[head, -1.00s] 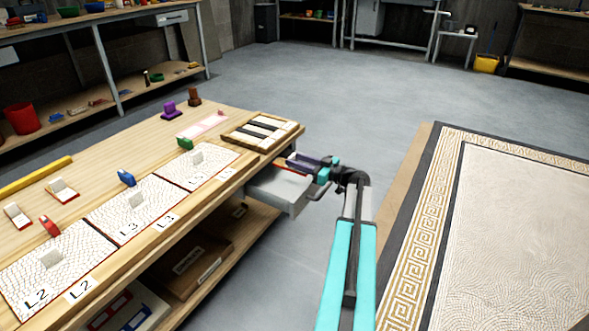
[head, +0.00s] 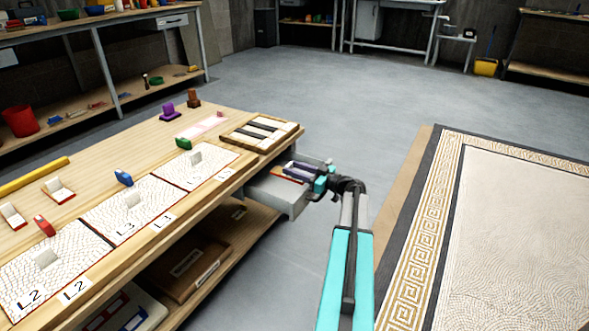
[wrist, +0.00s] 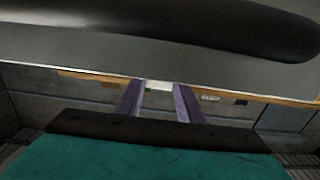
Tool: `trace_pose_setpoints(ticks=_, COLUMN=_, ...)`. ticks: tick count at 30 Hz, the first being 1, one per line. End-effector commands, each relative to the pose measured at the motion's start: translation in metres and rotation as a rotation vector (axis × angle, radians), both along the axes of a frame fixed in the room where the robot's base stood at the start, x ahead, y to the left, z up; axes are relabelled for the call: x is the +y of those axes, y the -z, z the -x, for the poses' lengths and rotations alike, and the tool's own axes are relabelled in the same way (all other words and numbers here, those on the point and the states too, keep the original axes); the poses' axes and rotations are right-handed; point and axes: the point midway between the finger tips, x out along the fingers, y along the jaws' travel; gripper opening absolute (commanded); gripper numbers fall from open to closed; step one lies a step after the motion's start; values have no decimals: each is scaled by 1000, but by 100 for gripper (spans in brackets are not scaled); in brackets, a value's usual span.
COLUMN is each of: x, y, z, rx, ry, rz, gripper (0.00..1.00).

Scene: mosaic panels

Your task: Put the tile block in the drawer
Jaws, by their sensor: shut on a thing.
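The grey drawer (head: 292,204) stands open at the far right end of the workbench. My gripper (head: 288,166) reaches in over its front with its dark purple fingers above or inside the drawer space. The wrist view shows the fingers (wrist: 160,98) with a narrow gap and a small pale patch between their tips. That is likely the tile block (wrist: 158,84), mostly hidden. An orange-red strip (head: 288,179) shows below the fingers in the head view. The drawer's grey front (wrist: 150,58) and dark handle (wrist: 190,20) fill the top of the wrist view, close by.
The workbench (head: 105,152) carries mosaic panels (head: 80,245), small pale tiles with red edges (head: 58,190), coloured blocks and a framed striped panel (head: 262,132). A patterned rug (head: 520,240) lies at the right. The grey floor (head: 345,100) beyond the drawer is clear.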

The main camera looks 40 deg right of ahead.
Motion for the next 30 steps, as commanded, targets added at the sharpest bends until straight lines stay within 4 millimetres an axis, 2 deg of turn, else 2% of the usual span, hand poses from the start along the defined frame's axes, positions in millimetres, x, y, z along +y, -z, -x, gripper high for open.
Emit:
trace_pose_setpoints(ticks=16, x=0, y=8, z=0, rx=-1, ry=-1, rz=1, gripper=10)
trace_pose_setpoints(ticks=17, x=0, y=9, z=0, rx=0, ry=-1, rz=1, gripper=36)
trace_pose_setpoints(ticks=20, x=1, y=9, z=0, rx=0, ry=-1, rz=1, gripper=52)
trace_pose_setpoints(ticks=30, x=1, y=9, z=0, rx=0, ry=-1, rz=1, gripper=53)
